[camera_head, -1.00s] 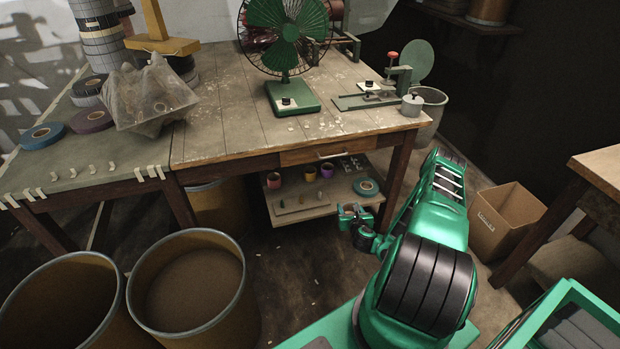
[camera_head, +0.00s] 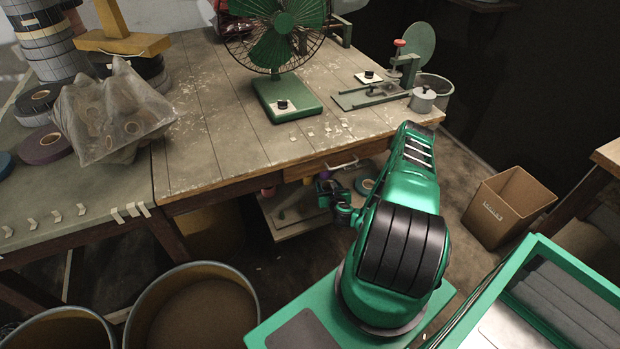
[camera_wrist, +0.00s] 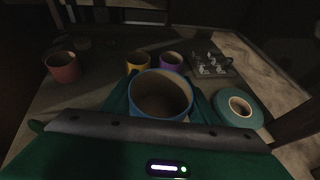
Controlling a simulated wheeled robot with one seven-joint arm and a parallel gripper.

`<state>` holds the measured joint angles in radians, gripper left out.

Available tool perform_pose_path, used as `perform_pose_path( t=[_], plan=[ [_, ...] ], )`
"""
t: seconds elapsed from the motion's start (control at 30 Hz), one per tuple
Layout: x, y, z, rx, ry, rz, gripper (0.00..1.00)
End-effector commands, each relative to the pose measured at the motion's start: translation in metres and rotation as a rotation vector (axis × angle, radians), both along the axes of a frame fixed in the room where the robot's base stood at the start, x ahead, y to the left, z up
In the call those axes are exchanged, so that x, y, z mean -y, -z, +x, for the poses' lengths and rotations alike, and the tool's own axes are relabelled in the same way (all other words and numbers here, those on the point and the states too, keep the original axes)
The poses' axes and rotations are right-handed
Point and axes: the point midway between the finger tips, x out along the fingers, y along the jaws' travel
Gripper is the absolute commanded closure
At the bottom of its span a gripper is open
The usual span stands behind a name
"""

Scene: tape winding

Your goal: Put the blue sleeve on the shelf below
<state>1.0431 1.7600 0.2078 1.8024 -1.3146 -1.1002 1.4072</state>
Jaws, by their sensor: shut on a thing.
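The blue sleeve (camera_wrist: 160,96) stands upright, open end up, between the fingers of my gripper (camera_wrist: 160,106) in the wrist view. My gripper is shut on it. In the head view my gripper (camera_head: 328,190) is at the lower shelf (camera_head: 290,228) under the workbench, below the drawer; the blue sleeve cannot be made out there. Beyond the sleeve, a red sleeve (camera_wrist: 63,67), a yellow sleeve (camera_wrist: 138,63) and a purple sleeve (camera_wrist: 172,62) stand on the shelf. Whether the blue sleeve's bottom touches the shelf is hidden.
A teal tape roll (camera_wrist: 238,107) lies right of the held sleeve. A tray of small metal parts (camera_wrist: 210,66) lies behind it. The workbench top (camera_head: 220,140) overhangs the shelf. A cardboard box (camera_head: 508,206) stands on the floor to the right.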

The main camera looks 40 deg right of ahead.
Motion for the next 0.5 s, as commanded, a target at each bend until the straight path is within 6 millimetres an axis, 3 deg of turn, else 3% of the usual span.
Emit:
perform_pose_path(
  t=[0.27, 0.5],
  plan=[
    [0.002, 0.005, 0.004, 0.002, -0.009, -0.003, 0.67],
    [0.043, 0.031, 0.010, 0.000, -0.012, -0.004, 0.67]
  ],
)
